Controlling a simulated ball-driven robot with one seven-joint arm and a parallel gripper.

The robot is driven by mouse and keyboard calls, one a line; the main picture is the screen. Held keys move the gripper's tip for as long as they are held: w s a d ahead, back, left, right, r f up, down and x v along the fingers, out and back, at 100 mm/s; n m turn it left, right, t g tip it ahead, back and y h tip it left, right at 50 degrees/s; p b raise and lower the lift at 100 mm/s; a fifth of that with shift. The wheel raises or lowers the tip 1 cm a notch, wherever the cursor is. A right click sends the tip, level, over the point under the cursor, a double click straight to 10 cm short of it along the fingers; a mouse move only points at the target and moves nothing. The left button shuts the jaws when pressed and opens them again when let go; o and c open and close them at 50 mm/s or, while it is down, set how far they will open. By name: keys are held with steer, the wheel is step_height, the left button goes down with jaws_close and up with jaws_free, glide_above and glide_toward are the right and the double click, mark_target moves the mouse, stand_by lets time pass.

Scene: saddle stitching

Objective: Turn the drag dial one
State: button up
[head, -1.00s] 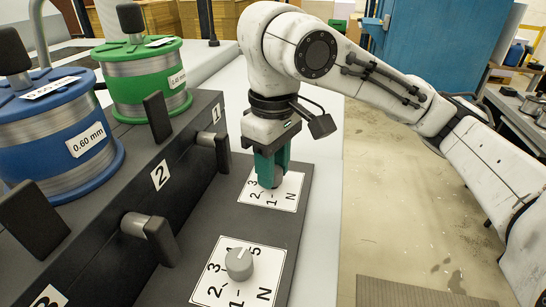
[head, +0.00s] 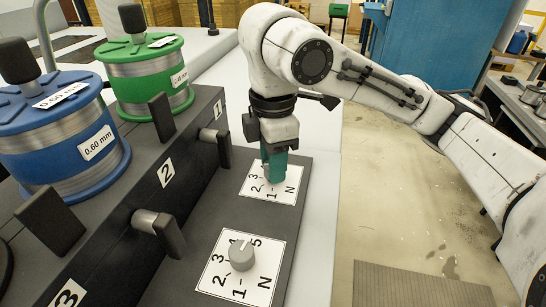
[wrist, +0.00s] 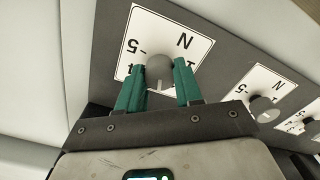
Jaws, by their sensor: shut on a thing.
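The far dial, by the block's label 1, is a round grey knob (wrist: 160,68) on a white plate (wrist: 150,30) marked with numbers and N. My gripper (wrist: 161,78) is shut on this knob, one green finger on either side in the wrist view. In the head view my gripper (head: 275,168) points down over the far plate (head: 288,186), its fingers seen nearly edge-on and hiding the knob.
A second grey dial (head: 242,255) sits nearer on its own plate, and another plate shows in the wrist view (wrist: 303,122). The dark block with levers (head: 158,232) and the blue (head: 60,150) and green (head: 145,80) wire spools stand left. Open floor lies right.

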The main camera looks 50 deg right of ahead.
steer(key=n, duration=0.6)
stand_by(0.6)
steer(key=o, duration=1)
steer(key=shift+o, duration=0.2)
steer(key=shift+r, duration=0.15)
step_height(320, 180, up, 11)
steer(key=shift+f, duration=0.2)
steer(key=shift+s+f, duration=0.1)
